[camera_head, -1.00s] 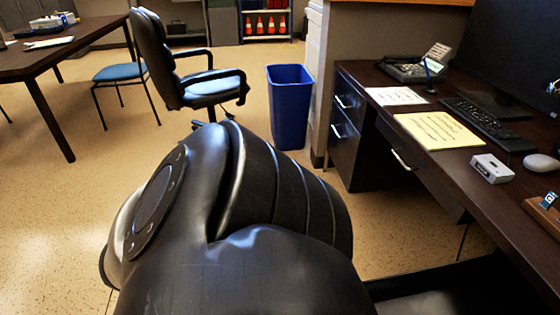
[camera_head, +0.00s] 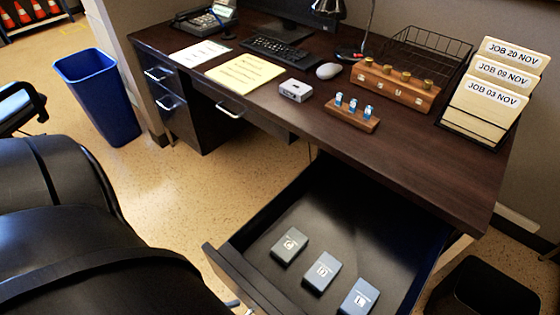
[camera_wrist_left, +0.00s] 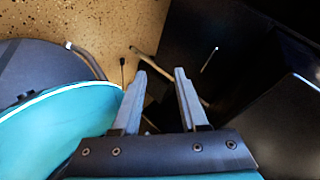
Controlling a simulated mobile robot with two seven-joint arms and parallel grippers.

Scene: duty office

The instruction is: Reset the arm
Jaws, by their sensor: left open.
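My left gripper (camera_wrist_left: 160,72) shows in the left wrist view, with its two grey fingers apart and nothing held between them. A curved metal bar (camera_wrist_left: 145,52), which looks like a handle, passes behind the fingertips; I cannot tell how far away it is. My right gripper is in neither view. An open drawer (camera_head: 226,262) lies under the desk, holding three grey boxes, marked G (camera_head: 289,245), D (camera_head: 322,271) and L (camera_head: 359,297).
The dark desk (camera_head: 420,165) carries a keyboard (camera_head: 277,51), yellow paper (camera_head: 244,73), wooden blocks (camera_head: 352,116) (camera_head: 395,86), a wire tray (camera_head: 425,52) and a job-card holder (camera_head: 485,100). A blue bin (camera_head: 98,98) stands at the left. Floor (camera_head: 195,195) between bin and drawer is clear.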

